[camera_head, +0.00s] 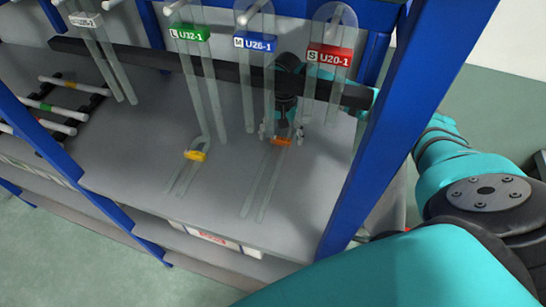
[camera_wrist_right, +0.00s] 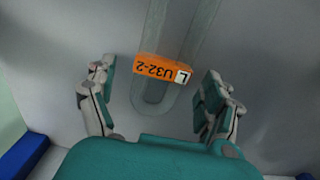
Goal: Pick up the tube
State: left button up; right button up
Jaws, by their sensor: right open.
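A clear U-shaped tube with an orange label (camera_head: 281,141) lies on the grey shelf, its two legs pointing toward the front edge. In the right wrist view its label (camera_wrist_right: 158,69) reads U32-2 with an L, and its rounded bend shows below the label. My right gripper (camera_head: 281,131) is open at the bend end of this tube. In the right wrist view its fingers stand apart on either side of the label and bend, with a gap on both sides. My left gripper is not in view.
Another clear U-tube with a yellow label (camera_head: 195,155) lies to the left on the shelf (camera_head: 130,160). Clear tubes with green (camera_head: 189,33), blue (camera_head: 255,44) and red (camera_head: 329,55) labels hang above. A blue post (camera_head: 395,130) stands right of the shelf.

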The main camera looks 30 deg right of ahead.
jog(key=c, duration=1.3)
